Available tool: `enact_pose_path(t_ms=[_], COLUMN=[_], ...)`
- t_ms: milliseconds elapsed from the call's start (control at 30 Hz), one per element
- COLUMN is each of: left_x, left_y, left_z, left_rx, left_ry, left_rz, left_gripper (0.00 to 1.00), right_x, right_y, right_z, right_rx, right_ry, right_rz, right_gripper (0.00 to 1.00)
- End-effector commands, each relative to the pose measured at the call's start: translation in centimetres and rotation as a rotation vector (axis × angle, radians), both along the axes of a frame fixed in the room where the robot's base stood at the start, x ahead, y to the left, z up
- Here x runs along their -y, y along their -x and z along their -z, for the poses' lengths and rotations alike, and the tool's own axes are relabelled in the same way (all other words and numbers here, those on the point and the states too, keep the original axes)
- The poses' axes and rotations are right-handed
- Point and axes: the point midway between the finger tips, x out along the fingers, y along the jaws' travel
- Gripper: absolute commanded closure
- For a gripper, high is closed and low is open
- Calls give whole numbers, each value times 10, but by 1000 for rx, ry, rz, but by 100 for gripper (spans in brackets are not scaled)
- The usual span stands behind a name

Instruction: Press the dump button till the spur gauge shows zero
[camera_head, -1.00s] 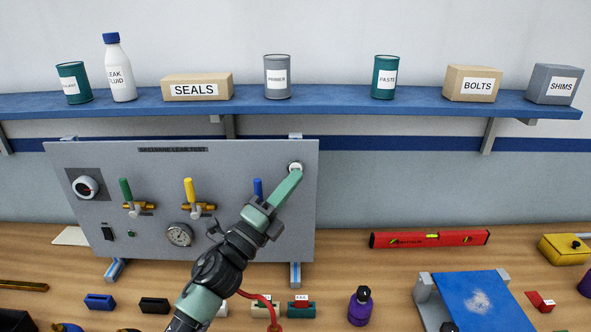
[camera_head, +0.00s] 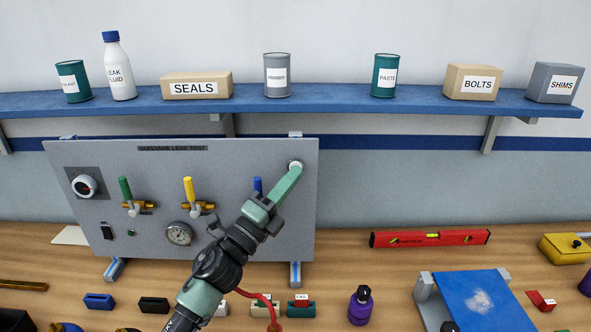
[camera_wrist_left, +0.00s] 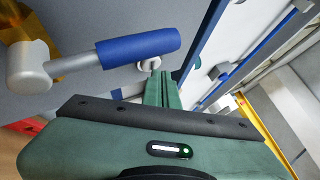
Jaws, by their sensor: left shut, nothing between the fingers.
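The grey leak-test panel (camera_head: 110,165) stands on the bench at the left. A round pale button (camera_head: 296,164) sits at its upper right; it also shows in the left wrist view (camera_wrist_left: 149,64). My left gripper (camera_head: 294,171) is shut and empty, its fingertips at the button, seemingly touching it. In the left wrist view the closed green fingers (camera_wrist_left: 158,88) end right at the button. A round dial gauge (camera_head: 179,234) is low on the panel; its reading is too small to tell. My arm hides the panel's lower right. My right gripper is not in view.
A blue-handled valve (camera_head: 257,186) is close left of my gripper; its handle (camera_wrist_left: 138,47) is large in the left wrist view. Yellow (camera_head: 188,190) and green (camera_head: 125,190) valve handles stand farther left. A blue shelf (camera_head: 340,103) runs above.

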Motion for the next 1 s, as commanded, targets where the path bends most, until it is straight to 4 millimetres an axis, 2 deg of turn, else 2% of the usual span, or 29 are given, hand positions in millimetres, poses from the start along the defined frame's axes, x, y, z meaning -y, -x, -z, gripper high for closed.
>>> enact_pose_path(t_ms=[1000], left_x=[0], left_y=[-8], left_z=[0], left_rx=[-1], left_ry=[1], left_rz=[0], left_gripper=[100], right_x=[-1], right_y=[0], right_z=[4], right_rx=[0], right_ry=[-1], right_rz=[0], right_gripper=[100])
